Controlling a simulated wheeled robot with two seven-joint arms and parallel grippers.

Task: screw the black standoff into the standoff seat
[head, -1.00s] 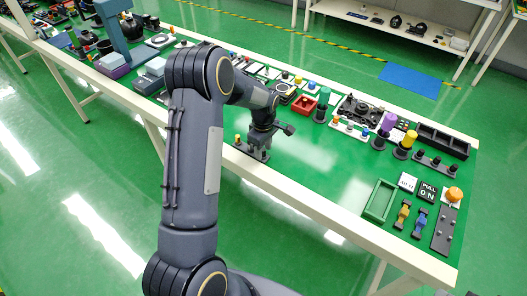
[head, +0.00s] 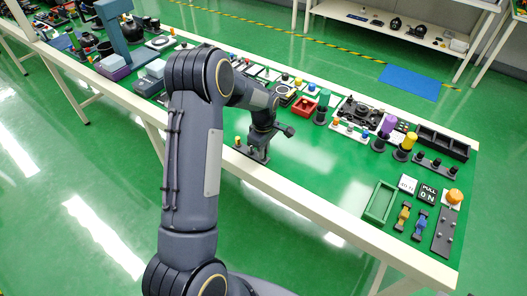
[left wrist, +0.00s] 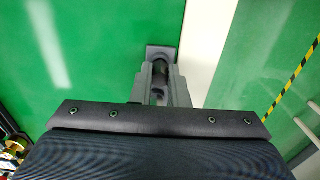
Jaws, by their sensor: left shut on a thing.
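My left gripper (head: 259,144) is low over the front edge of the long green-topped table. In the left wrist view my left gripper (left wrist: 160,84) is shut on the black standoff (left wrist: 160,72), a short dark cylinder between the two grey fingers. A grey block, apparently the standoff seat (left wrist: 162,50), lies at the fingertips; in the head view the seat (head: 252,153) shows as a dark plate under the gripper. The standoff looks in line with the seat, but I cannot tell whether it touches it or is threaded in. My right gripper is not in view.
A small yellow-topped part (head: 238,140) stands just left of the gripper. A green tray (head: 379,203) lies at the right. The table between is clear.

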